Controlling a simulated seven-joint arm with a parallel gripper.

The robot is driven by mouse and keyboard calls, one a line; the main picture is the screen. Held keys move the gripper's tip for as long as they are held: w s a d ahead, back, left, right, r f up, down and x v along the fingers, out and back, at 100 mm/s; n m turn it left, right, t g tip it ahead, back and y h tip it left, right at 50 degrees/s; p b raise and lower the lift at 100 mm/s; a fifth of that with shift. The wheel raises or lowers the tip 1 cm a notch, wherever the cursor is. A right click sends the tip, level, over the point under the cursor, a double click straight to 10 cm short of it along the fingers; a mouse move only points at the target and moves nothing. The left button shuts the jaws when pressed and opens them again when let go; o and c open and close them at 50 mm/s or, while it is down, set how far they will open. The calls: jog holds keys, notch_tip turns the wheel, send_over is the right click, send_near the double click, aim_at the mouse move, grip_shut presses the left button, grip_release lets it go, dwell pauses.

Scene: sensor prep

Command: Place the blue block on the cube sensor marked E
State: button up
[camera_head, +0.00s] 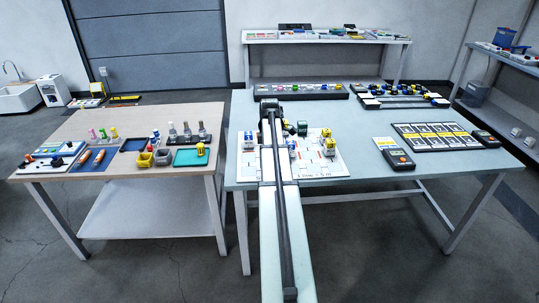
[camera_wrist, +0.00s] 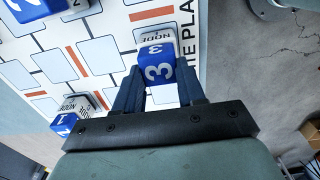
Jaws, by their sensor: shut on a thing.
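My gripper (camera_wrist: 160,88) points down over a white printed board in the wrist view. Its dark blue fingers are shut on a blue block marked 3 (camera_wrist: 158,68). A white piece lettered NODE (camera_wrist: 158,39) adjoins the block; I cannot tell whether they are joined. Similar blue pieces marked 1 (camera_wrist: 63,125) and 2 (camera_wrist: 35,8) stand on the board. No letter E is readable in either view.
Two handheld meters (camera_head: 394,155) and a dark panel (camera_head: 433,136) lie to the right. The wooden table (camera_head: 100,122) stands left.

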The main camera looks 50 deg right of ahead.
jog(key=o, duration=1)
jog(key=shift+o, duration=0.2)
jog(key=shift+r, duration=0.1)
notch_tip(320, 180, up, 12)
